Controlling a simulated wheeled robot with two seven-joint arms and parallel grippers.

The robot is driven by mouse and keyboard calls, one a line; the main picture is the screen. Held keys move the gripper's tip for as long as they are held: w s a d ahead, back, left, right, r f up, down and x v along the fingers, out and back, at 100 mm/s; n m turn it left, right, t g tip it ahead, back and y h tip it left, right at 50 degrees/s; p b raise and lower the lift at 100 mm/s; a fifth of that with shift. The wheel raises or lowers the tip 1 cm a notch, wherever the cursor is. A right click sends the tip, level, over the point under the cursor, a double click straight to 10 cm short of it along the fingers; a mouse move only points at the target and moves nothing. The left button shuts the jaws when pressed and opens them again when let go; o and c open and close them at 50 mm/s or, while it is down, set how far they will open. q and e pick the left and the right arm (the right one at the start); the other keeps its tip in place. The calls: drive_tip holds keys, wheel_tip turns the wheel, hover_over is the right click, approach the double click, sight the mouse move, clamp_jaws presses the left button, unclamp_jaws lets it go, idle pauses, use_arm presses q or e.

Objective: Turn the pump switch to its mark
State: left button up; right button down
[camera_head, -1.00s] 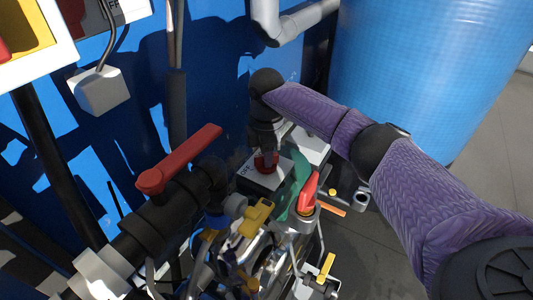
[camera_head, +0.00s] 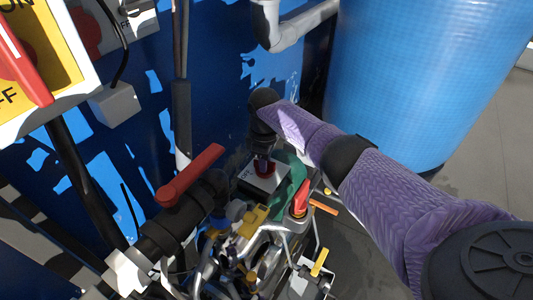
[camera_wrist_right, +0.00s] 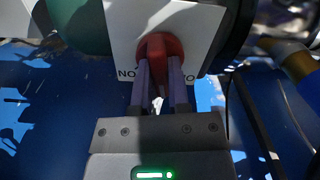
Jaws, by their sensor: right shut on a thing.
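The pump switch is a red knob (camera_head: 264,168) on a white-faced box (camera_head: 255,181) in the middle of the head view. My right gripper (camera_head: 263,158) reaches down to it from above and is shut on the knob. In the right wrist view the red knob (camera_wrist_right: 158,46) sits between the two purple-grey fingers (camera_wrist_right: 160,88) of my right gripper. The white plate (camera_wrist_right: 117,25) behind it has dark lettering on both sides, partly covered by the fingers. I cannot make out the mark. My left gripper is not in view.
A red lever (camera_head: 190,176) on a black pipe stands to the left of the switch. A green part (camera_head: 290,190) and another red handle (camera_head: 302,197) are close at the right. A blue drum (camera_head: 420,80) stands behind. A yellow panel (camera_head: 40,30) is at the top left.

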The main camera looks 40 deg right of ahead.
drive_tip(key=shift+r+m+p, duration=0.15)
drive_tip(key=shift+m+p, duration=0.25)
drive_tip(key=shift+m, duration=0.5)
drive_tip(key=shift+m+p, duration=0.35)
drive_tip(key=shift+m, duration=0.55)
drive_tip(key=m, duration=0.2)
drive_tip(key=shift+m+p, duration=0.3)
drive_tip(key=shift+m, duration=0.1)
drive_tip(key=m, duration=0.3)
drive_tip(key=shift+m+p, duration=0.3)
drive_tip(key=shift+m, duration=0.4)
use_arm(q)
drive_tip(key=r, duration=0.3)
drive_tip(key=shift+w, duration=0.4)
use_arm(e)
drive_tip(key=shift+m, duration=0.3)
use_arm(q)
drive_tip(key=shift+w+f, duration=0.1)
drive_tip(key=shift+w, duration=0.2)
use_arm(e)
drive_tip(key=shift+w, duration=0.1)
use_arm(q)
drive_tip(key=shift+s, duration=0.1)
